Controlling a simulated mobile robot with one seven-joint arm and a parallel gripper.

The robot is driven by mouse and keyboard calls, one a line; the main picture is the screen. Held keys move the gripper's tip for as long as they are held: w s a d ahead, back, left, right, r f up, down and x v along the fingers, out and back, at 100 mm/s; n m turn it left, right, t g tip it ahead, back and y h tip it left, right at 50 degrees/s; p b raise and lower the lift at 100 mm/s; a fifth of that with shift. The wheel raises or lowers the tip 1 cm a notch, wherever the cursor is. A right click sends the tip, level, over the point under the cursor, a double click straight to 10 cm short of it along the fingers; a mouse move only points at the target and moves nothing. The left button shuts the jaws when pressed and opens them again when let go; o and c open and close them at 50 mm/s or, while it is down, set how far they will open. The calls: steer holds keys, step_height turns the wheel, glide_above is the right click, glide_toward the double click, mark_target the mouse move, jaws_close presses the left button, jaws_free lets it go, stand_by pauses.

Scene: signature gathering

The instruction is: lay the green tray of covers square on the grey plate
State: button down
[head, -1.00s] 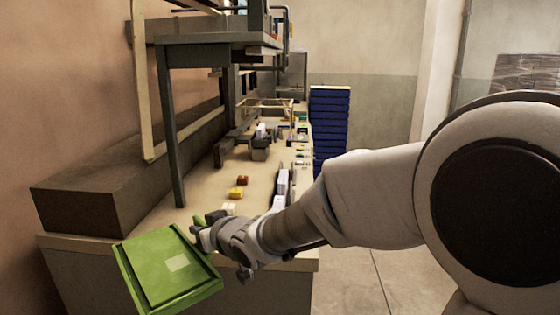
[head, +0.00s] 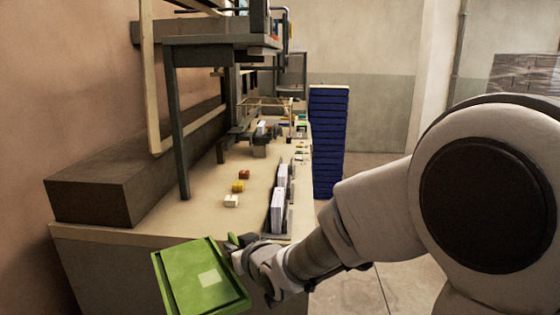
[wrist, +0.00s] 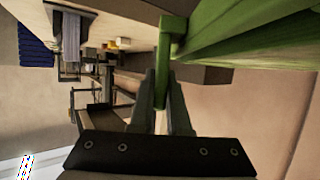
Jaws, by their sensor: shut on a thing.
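The green tray (head: 178,284) hangs in the air off the near end of the bench, tilted in the head view, with a pale square label on its top. Its green underside or side also fills the upper right of the wrist view (wrist: 265,25). My gripper (head: 238,247) is shut on the green grip at the tray's right edge; the wrist view shows the fingers (wrist: 163,85) on either side of it. I cannot pick out the grey plate for certain in either view.
The bench top (head: 150,222) runs away from me. Small red, yellow and white blocks (head: 238,187) and upright white stacks (head: 278,205) stand on it. A dark long box (head: 100,200) lies at left, below a shelf frame (head: 176,130). Blue stacked crates (head: 328,140) stand beyond.

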steer(key=d+f+m+t+h, duration=0.1)
steer(key=d+f+m+h, duration=0.2)
steer(key=d+f, duration=0.5)
steer(key=w+d+f+m+t+h, duration=0.1)
steer(key=d+f+m+h, duration=0.2)
steer(key=d+f, duration=0.5)
steer(key=d+h, duration=0.1)
steer(key=d, duration=0.7)
steer(key=shift+w+f, duration=0.15)
steer(key=shift+f, duration=0.25)
